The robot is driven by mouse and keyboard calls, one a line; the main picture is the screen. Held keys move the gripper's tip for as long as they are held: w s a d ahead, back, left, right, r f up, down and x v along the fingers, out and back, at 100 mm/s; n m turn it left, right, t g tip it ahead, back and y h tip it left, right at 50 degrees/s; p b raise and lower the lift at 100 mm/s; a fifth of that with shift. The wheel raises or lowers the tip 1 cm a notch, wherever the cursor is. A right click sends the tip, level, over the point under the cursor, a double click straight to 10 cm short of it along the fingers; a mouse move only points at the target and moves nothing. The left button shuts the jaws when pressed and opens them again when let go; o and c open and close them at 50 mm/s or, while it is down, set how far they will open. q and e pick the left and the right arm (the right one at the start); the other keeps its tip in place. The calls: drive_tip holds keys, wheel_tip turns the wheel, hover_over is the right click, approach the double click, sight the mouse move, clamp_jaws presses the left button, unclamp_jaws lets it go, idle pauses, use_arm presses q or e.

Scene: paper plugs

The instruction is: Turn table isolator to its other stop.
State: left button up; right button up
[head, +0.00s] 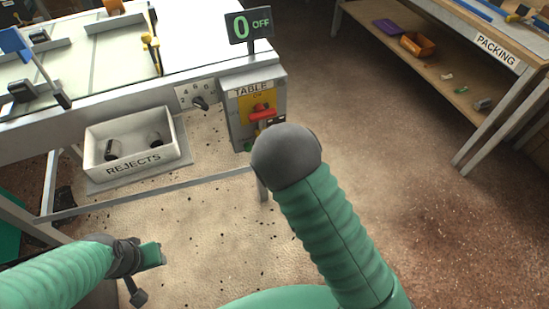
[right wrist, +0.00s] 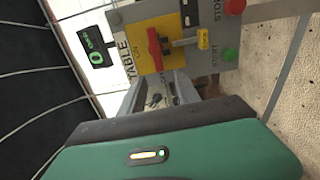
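The table isolator is a red handle (head: 262,113) on a yellow plate, on the grey box labelled TABLE (head: 252,100). In the right wrist view the red handle (right wrist: 155,48) lies across the plate, crosswise to the box's upright direction. A grey bar with a yellow end sits beside it. The display (head: 250,25) reads 0 OFF. My right gripper (right wrist: 163,85) is close to the box, apart from the handle, its grey fingers spread and empty. In the head view my right forearm hides it. My left gripper (head: 147,275) is open and empty at lower left.
Red and green buttons (right wrist: 229,54) lie on the box below the isolator. The PACKING bench (head: 465,75) stands at right; floor between is clear.

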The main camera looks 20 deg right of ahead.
drive_tip(key=s+p, duration=0.4)
drive_tip(key=s, duration=0.3)
drive_tip(key=shift+p, duration=0.4)
